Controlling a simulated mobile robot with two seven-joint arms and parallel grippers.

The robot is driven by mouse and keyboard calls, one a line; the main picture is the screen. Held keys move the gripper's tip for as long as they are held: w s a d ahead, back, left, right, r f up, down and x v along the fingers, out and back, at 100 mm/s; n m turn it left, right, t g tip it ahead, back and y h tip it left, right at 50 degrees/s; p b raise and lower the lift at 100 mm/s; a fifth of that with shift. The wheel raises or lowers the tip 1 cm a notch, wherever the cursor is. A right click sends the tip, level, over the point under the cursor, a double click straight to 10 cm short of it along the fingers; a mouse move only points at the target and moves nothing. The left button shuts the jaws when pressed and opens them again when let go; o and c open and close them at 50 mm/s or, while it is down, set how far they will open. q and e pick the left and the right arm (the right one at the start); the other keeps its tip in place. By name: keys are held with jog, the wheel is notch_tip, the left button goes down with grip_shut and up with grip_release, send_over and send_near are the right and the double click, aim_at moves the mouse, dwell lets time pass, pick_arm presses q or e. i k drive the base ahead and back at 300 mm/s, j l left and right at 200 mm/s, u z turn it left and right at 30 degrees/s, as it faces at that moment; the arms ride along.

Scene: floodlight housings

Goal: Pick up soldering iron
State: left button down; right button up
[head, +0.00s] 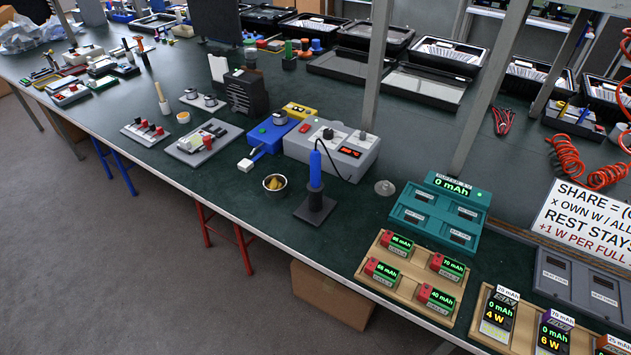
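The soldering iron (316,169) has a blue handle and stands upright in a dark stand with a square base (315,209) near the front edge of the green bench. A black cable runs from its top to the grey soldering station (333,148) just behind it, which has a red display. The iron's tip is hidden inside the stand. Neither of my grippers shows in the head view.
A small metal bowl (274,185) with yellow contents is left of the stand. A clear round object (385,188) and a teal charger (439,213) are to the right. A wooden tray (372,283) holds several batteries. Grey posts (378,65) rise behind. The green bench top (225,185) left of the bowl is clear.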

aim_at(314, 185)
jog(key=z, duration=0.55)
jog(key=j+z, duration=0.2)
jog(key=z, duration=0.15)
jog(key=i+j+z, duration=0.1)
jog(key=z, duration=0.25)
jog(key=j+z, duration=0.6)
jog(key=j, duration=0.15)
jog(key=k+j+z, duration=0.25)
jog(key=j+z, duration=0.1)
jog(key=j, duration=0.4)
jog(key=k+j, duration=0.1)
jog(key=j, duration=0.4)
jog(key=j+z, duration=0.05)
